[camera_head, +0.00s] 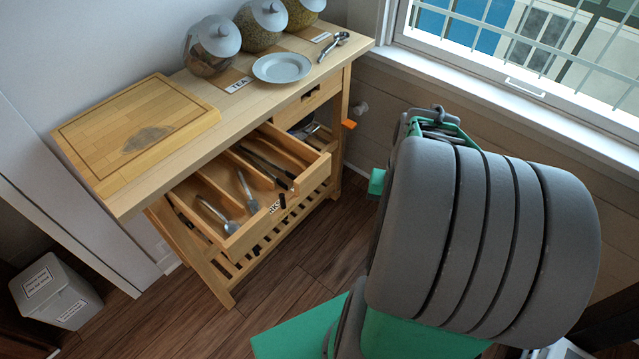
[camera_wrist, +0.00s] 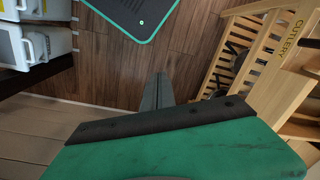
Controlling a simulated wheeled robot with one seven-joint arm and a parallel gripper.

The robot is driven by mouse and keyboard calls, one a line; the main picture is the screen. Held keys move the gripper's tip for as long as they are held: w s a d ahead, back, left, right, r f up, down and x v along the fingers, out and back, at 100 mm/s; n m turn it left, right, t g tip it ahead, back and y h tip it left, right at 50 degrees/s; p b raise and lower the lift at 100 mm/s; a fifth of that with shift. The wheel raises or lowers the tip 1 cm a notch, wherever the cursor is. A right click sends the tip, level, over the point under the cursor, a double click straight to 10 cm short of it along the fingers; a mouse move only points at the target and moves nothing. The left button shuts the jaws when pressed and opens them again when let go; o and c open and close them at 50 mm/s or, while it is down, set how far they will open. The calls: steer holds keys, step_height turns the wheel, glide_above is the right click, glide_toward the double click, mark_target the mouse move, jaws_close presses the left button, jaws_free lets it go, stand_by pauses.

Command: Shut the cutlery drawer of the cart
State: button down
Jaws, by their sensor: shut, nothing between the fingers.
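The wooden cart (camera_head: 135,205) stands against the wall. Its cutlery drawer (camera_head: 258,228) is pulled well out below the top, with spoons and dark-handled utensils in its divided compartments. In the wrist view, the drawer front (camera_wrist: 268,72) shows on the right with the word CUTLERY. My gripper (camera_wrist: 158,88) is shut and empty, pointing over the floor to the left of the drawer front, apart from it. In the head view my arm rises in front of the window to the right of the cart, and my fingers are hidden.
A cutting board (camera_head: 140,130), glass jars (camera_head: 210,50), a plate (camera_head: 282,67) and tongs (camera_head: 333,46) are on the cart top. A grey bin (camera_head: 55,291) stands at lower left. Floor (camera_head: 290,290) before the cart is clear.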

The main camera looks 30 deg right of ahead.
steer(key=w+d+n+t+y, duration=0.3)
steer(key=w+n+y, duration=0.1)
steer(key=w+n, duration=0.35)
steer(key=w+a+r+n+y, duration=0.3)
steer(key=r+n, duration=0.5)
steer(key=n, duration=0.9)
steer(key=n+h+b, duration=0.1)
steer(key=n+b, duration=0.1)
steer(key=n, duration=0.3)
glide_toward(309, 190)
step_height(309, 190, down, 3)
steer(key=s, duration=0.3)
steer(key=w+a, duration=0.1)
steer(key=w, duration=0.1)
steer(key=w+a+p, duration=0.1)
steer(key=w, duration=0.1)
steer(key=shift+a+f, duration=0.35)
steer(key=shift+f, duration=0.05)
